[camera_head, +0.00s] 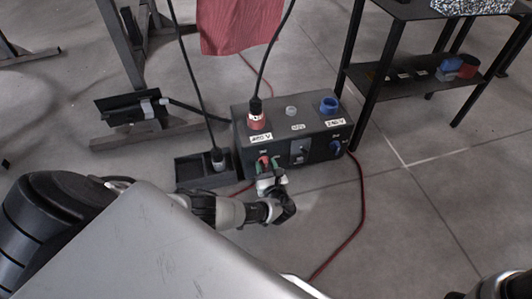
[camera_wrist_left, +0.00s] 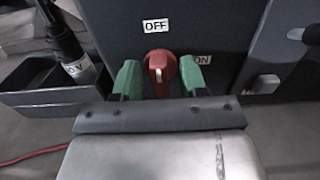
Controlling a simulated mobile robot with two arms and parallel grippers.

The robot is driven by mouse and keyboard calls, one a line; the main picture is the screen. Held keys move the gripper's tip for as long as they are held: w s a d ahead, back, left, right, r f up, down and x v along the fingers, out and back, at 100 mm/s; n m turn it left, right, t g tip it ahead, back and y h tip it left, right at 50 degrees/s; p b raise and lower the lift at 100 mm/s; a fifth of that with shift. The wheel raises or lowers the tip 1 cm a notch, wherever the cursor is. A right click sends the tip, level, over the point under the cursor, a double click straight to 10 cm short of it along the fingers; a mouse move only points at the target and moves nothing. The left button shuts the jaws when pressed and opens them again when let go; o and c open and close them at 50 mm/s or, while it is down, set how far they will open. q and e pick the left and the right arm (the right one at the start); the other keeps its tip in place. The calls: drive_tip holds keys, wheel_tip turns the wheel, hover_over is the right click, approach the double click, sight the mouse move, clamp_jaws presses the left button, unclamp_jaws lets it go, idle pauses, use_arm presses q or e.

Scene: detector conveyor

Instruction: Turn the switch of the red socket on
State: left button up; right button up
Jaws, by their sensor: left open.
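The dark power box (camera_head: 310,128) stands on the floor, with a red socket (camera_head: 257,121) on its top and a black plug in it. The red switch (camera_wrist_left: 160,66) is on the box's front face, under an OFF label (camera_wrist_left: 155,27), with an ON label (camera_wrist_left: 202,59) to its right. The knob looks roughly upright, towards OFF. My left gripper (camera_wrist_left: 160,80) is open, with one green fingertip on each side of the red knob; contact cannot be told. It also shows in the head view (camera_head: 268,167) at the box's front. My right gripper is not visible.
A blue socket (camera_head: 329,105) and a blue switch (camera_head: 336,147) are on the box's right part. A black tray (camera_head: 190,172) holding a plug (camera_head: 217,157) stands at its left. A red cable (camera_head: 361,205) runs over the floor. A black shelf (camera_head: 420,85) stands at right.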

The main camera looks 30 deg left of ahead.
use_arm(q)
drive_tip(key=shift+c, duration=0.4)
drive_tip(key=c, duration=0.5)
